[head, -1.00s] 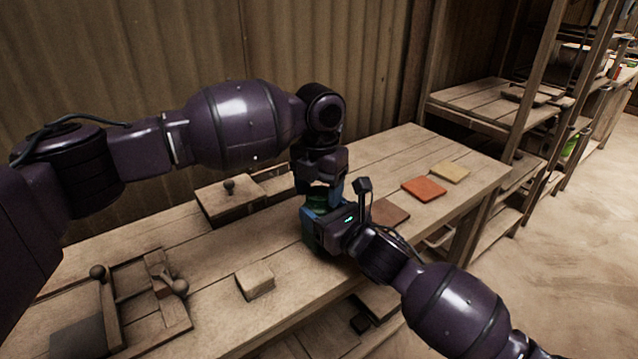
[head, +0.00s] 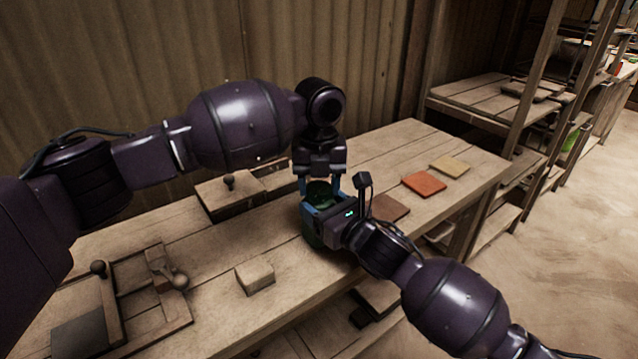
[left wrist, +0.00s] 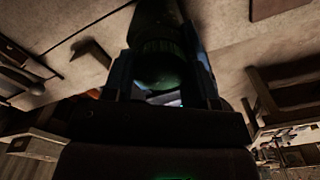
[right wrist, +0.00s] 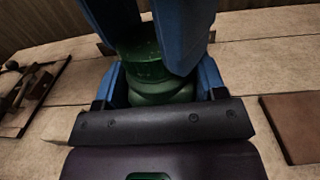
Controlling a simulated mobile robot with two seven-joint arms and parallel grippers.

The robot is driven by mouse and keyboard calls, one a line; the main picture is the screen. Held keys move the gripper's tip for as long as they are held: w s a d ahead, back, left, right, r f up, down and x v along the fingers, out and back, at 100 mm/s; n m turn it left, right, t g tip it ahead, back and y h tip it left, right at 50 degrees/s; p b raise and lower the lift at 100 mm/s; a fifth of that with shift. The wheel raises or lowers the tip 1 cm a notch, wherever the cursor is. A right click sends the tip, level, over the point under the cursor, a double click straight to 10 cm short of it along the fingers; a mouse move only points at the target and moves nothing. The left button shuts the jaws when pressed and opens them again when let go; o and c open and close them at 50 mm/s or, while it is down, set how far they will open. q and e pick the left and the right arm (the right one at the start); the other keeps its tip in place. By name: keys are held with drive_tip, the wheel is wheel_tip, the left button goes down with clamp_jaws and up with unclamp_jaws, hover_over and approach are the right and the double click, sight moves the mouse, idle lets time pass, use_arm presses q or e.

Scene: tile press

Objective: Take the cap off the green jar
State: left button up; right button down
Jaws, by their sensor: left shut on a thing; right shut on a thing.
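The green jar (head: 312,236) stands upright on the workbench. My right gripper (head: 322,212) reaches in from the right and is shut around it. In the right wrist view the jar (right wrist: 150,92) sits between the right gripper's blue fingers. My left gripper (head: 321,187) points down from above and is shut on the jar's dark green cap (head: 320,194). The cap also shows between the left fingers in the left wrist view (left wrist: 165,72). In the right wrist view the cap (right wrist: 138,48) is directly above the jar; I see no clear gap between them.
A brown tile (head: 389,207), an orange tile (head: 424,183) and a yellow tile (head: 450,167) lie right of the jar. A pale block (head: 255,278) and a wooden press frame (head: 180,312) are at left. A knobbed wooden box (head: 222,200) stands behind. Shelves (head: 490,95) rise at the right.

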use_arm(q)
drive_tip(key=n, duration=1.8)
drive_tip(key=shift+n, duration=0.3)
drive_tip(key=n, duration=0.5)
drive_tip(key=shift+n, duration=0.4)
drive_tip(key=n, duration=1.2)
drive_tip(key=shift+r, duration=0.1)
drive_tip(key=n, duration=1.1)
